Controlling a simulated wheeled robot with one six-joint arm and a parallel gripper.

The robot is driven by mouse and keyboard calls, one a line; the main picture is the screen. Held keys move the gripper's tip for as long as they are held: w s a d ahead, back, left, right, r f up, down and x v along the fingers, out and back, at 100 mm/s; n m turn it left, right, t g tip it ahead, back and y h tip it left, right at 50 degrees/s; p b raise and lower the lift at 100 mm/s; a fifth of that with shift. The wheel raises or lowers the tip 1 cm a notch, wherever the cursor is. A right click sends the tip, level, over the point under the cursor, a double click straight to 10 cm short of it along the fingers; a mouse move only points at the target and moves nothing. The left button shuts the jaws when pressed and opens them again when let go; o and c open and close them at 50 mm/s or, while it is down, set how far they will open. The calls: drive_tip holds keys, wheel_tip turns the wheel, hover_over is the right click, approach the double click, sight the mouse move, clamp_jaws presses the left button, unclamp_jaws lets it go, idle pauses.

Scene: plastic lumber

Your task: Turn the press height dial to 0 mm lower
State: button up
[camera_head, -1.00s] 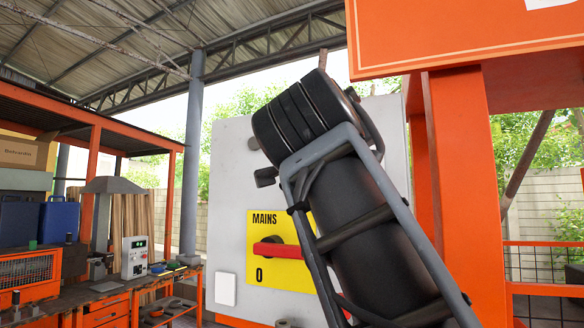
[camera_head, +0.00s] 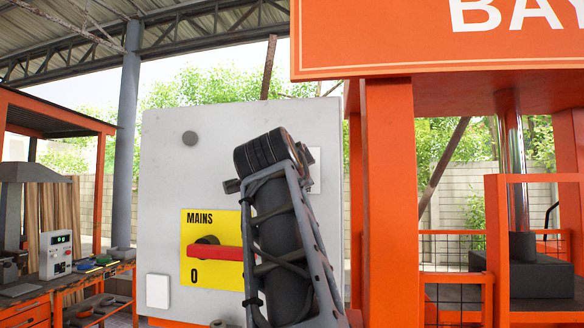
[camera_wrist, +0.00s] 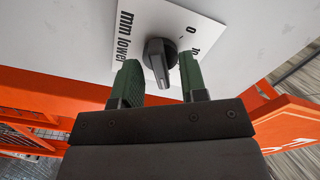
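In the wrist view, the press height dial (camera_wrist: 156,55) is a dark grey knob with a pointer grip. It sits on a white label plate (camera_wrist: 118,12) with "mm lower" and "0" printed on it. The picture is turned, so the lettering runs sideways. My gripper (camera_wrist: 160,66) has two green fingers, spread apart on either side of the knob. A gap shows between the knob and the left finger; contact on the right side is unclear. In the head view my arm hides the dial and the gripper; a white plate (camera_head: 315,170) shows just right of the arm.
A grey panel (camera_head: 170,150) carries a yellow MAINS plate (camera_head: 190,272) with a red switch handle (camera_head: 214,252), close left of my arm. The orange press frame (camera_head: 390,200) stands to the right. A workbench (camera_head: 95,283) is at far left.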

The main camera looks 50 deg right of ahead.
drive_tip(key=shift+c, duration=0.4)
clamp_jaws()
drive_tip(key=shift+s+d+n+p, duration=0.1)
drive_tip(key=shift+n+p, duration=0.6)
drive_tip(key=shift+n, duration=5.2)
drive_tip(key=shift+s+n+p, duration=0.1)
drive_tip(key=shift+n+p, duration=0.6)
drive_tip(key=shift+n, duration=5.5)
